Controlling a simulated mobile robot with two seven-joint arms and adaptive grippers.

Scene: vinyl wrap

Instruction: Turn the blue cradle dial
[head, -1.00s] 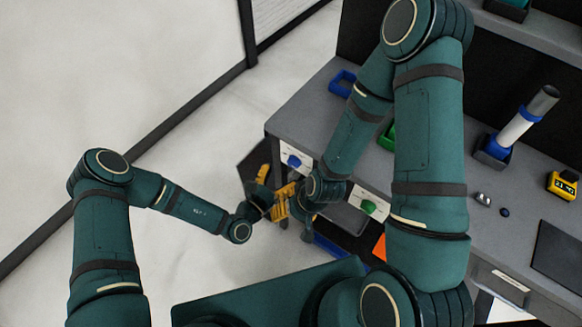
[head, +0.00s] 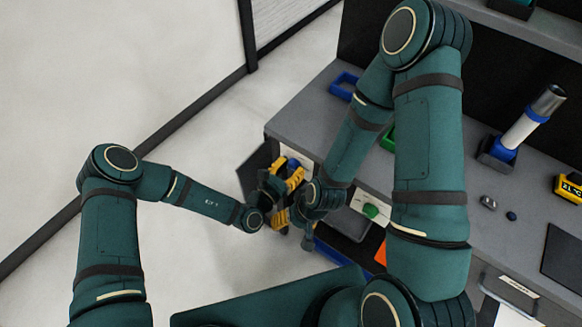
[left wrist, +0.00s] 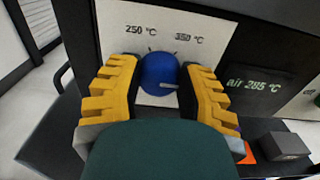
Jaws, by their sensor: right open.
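The blue dial (left wrist: 158,74) sits on a white panel (left wrist: 112,20) marked 250 °C and 350 °C, with a pale mark at its lower right. In the head view the dial (head: 293,163) shows at the left front of the bench, partly hidden. My left gripper (head: 284,179) is at the dial. In the left wrist view its yellow fingers (left wrist: 161,68) stand open on either side of the dial, with narrow gaps visible; contact is not clear. My right gripper (head: 281,219) is open, just below the left one, and is partly hidden by its wrist.
A green dial (head: 371,210) is on the front to the right. A display reading air 285 °C (left wrist: 257,83) lies beside the blue dial's panel. A blue holder with a white roll (head: 518,131) stands on the grey bench (head: 310,115). Open floor lies left.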

